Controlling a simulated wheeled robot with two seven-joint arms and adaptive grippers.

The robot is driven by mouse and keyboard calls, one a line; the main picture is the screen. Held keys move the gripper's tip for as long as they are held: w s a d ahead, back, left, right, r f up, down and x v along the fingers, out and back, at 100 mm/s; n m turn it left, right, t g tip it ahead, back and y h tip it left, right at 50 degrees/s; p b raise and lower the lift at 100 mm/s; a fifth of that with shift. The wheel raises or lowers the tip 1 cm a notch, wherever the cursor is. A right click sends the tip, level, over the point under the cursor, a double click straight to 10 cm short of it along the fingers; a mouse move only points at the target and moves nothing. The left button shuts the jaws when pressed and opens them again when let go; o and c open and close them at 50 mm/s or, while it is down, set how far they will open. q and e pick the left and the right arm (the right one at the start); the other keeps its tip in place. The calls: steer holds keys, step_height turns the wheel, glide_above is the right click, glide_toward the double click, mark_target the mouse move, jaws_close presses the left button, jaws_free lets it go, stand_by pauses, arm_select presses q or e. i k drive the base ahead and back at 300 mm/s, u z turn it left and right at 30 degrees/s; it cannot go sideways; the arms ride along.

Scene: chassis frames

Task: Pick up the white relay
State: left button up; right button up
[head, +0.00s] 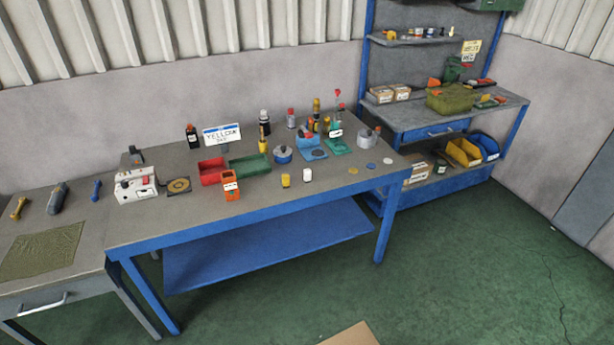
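A small white upright piece (307,174), which looks like the white relay, stands near the front edge of the blue-framed workbench (190,222). A similar small yellow piece (285,180) stands just to its left, apart from it. The white piece is small in the picture, and its markings cannot be made out. Nothing covers it from this view. Neither of my grippers is in the head view.
An orange holder (230,186), a red bin (212,172) and a green bin (250,168) stand left of the pieces. A blue stand (311,147) is behind. Green floor (460,270) is open in front.

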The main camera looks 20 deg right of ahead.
mark_target(306, 171)
steer(key=z, duration=0.25)
steer(key=i, duration=2)
steer(key=u, duration=0.1)
